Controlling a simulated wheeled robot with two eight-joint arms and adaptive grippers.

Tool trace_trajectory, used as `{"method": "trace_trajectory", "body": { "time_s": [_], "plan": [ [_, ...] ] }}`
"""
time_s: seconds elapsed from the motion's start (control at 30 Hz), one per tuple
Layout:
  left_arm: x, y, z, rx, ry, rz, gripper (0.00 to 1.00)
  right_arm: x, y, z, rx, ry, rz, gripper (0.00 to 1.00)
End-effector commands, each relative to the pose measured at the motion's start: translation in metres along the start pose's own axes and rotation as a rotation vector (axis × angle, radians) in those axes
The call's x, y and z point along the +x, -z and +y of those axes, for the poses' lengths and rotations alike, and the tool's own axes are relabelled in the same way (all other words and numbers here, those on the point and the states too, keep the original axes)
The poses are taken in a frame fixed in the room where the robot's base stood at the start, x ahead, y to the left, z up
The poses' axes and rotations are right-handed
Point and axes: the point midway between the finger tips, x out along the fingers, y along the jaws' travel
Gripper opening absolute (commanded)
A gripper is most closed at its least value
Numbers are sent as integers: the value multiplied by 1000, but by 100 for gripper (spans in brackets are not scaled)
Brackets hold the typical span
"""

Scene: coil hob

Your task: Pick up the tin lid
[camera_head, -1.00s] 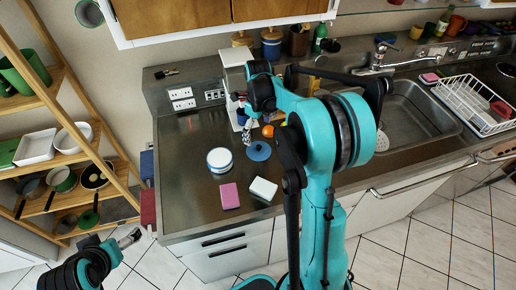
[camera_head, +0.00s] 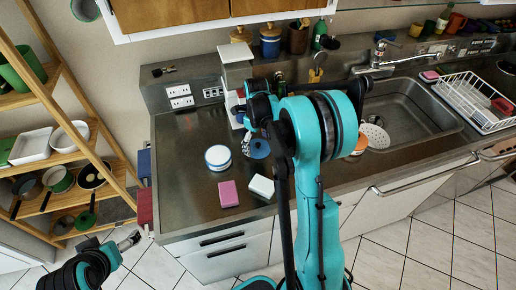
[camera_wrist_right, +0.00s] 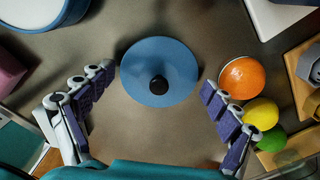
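In the head view the lid (camera_head: 260,150) is partly hidden by my right gripper. My right gripper (camera_wrist_right: 155,90) is open, with its purple-padded fingers apart to the left and right of the lid and nothing between them touching it. In the head view my right gripper (camera_head: 247,137) is over the lid. The white-and-blue tin (camera_head: 218,158) stands left of the lid. My left gripper (camera_head: 130,240) is low at the left, away from the counter; its opening is unclear.
An orange (camera_wrist_right: 242,78), a lemon (camera_wrist_right: 261,112) and a green fruit (camera_wrist_right: 271,139) sit close to the right finger. A pink block (camera_head: 229,194) and a white block (camera_head: 261,186) lie near the counter's front. A white appliance (camera_head: 236,75) stands behind.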

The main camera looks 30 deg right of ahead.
Motion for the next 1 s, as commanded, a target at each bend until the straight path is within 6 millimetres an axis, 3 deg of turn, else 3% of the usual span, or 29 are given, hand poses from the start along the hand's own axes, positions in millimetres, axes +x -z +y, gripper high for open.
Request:
{"method": "trace_trajectory", "body": {
  "time_s": [0.03, 0.17, 0.3, 0.5, 0.93, 0.97, 1.0],
  "plan": [
    [0, 0, 0, 0, 0, 0, 87, 0, 0, 0, 0, 0, 0, 66],
    [0, 0, 0, 0, 0, 0, 87, 0, 0, 0, 0, 0, 0, 31],
    [0, 0, 0, 0, 0, 0, 87, 1, 0, 0, 0, 0, 0, 18],
    [0, 0, 0, 0, 0, 0, 87, 2, 0, 0, 0, 1, 0, 12],
    [0, 0, 0, 0, 0, 0, 87, 1, 1, -1, 1, 2, 1, 10],
    [0, 0, 0, 0, 0, 0, 87, 0, 1, -1, 1, 2, 1, 9],
    [-1, 1, 0, 0, 0, 0, 87, -3, 1, -1, 1, 2, 1, 0]
  ]
}}
